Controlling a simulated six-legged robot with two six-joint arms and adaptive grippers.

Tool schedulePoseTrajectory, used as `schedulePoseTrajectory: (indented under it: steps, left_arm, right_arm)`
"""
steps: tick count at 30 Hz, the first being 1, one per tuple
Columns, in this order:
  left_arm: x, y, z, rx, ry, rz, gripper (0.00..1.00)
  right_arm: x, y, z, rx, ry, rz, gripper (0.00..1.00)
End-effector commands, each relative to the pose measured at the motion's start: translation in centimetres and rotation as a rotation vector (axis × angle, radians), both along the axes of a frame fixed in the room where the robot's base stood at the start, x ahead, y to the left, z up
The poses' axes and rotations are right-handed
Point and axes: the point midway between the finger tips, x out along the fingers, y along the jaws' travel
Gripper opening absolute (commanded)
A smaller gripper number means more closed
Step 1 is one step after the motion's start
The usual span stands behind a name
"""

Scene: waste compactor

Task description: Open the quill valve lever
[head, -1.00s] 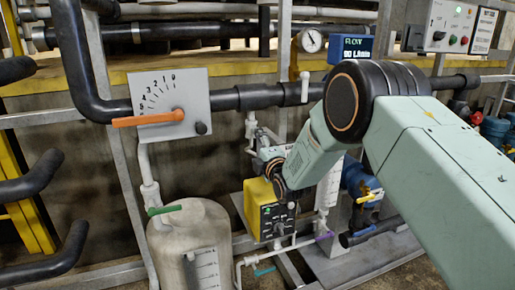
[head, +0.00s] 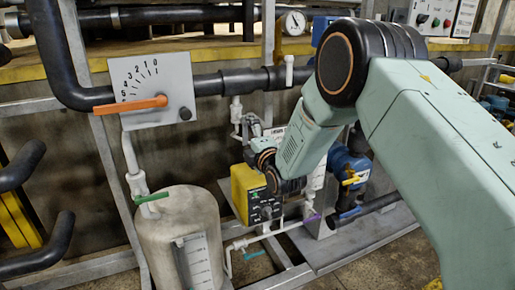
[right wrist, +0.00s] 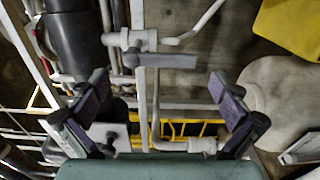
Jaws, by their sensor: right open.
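A grey lever (right wrist: 165,61) lies crosswise on a white valve (right wrist: 130,40) in the right wrist view. I take it to be the quill valve lever. In the head view, the white valve piping (head: 236,108) is small, and I cannot make out the lever there. My right gripper (right wrist: 160,98) is open and empty, with its purple-padded fingers wide apart. The lever shows above the gap between the fingertips, apart from both. In the head view, my right gripper (head: 251,126) is close to this piping, partly hidden by its own wrist. My left gripper is not in view.
A dial panel with an orange handle (head: 130,105) stands at left, above a pale tank (head: 180,230) with a green-handled valve (head: 151,198). A yellow pump box (head: 245,193) is below my right wrist. Dark pipes and grey frame bars surround the piping.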

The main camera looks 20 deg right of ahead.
Motion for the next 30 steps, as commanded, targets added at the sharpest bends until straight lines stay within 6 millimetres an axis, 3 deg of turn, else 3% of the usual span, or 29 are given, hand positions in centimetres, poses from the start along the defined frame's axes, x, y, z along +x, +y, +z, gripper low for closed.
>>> schedulePoseTrajectory:
  steps: [15,30]
  left_arm:
    - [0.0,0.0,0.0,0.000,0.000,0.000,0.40]
    - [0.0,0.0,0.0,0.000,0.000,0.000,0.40]
  right_arm:
    - [-7.3,-0.3,-0.1,0.000,0.002,0.000,1.00]
    - [-8.2,-0.3,0.0,-0.001,0.000,0.001,1.00]
